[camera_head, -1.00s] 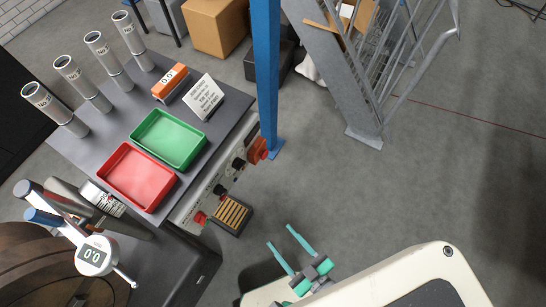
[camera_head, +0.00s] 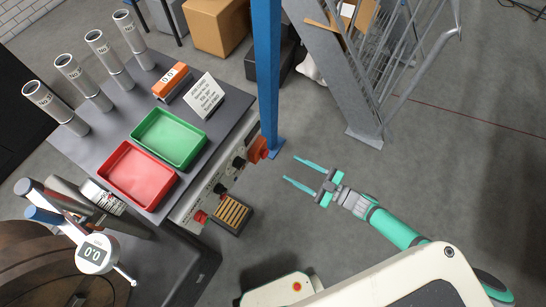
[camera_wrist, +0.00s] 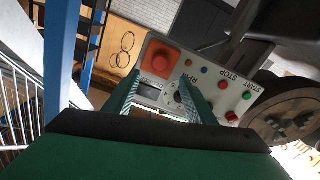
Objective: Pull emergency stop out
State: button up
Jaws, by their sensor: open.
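The emergency stop (camera_head: 263,153) is a red knob on an orange-red housing at the right end of the control panel (camera_head: 211,182) in the head view. In the wrist view the emergency stop (camera_wrist: 160,62) faces me, a round red button on an orange-red square. My gripper (camera_head: 290,168) is open and empty, a short way to the right of the panel, with its two teal fingers pointing left towards it. In the wrist view my gripper (camera_wrist: 160,76) has its fingertips below and either side of the button, apart from it as far as I can tell.
A blue post (camera_head: 266,75) stands close behind the emergency stop; it also shows at left in the wrist view (camera_wrist: 62,60). A metal railing (camera_head: 385,60) stands behind. The floor to the right is open.

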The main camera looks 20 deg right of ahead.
aim_at(267, 155)
jog(key=x, duration=0.9)
jog(key=shift+w+a, duration=0.15)
jog(key=shift+a, duration=0.05)
jog(key=shift+c, duration=0.3)
grip_shut()
jog(key=shift+v, duration=0.95)
jog(key=shift+o, duration=0.3)
grip_release()
jog(key=v, duration=1.1)
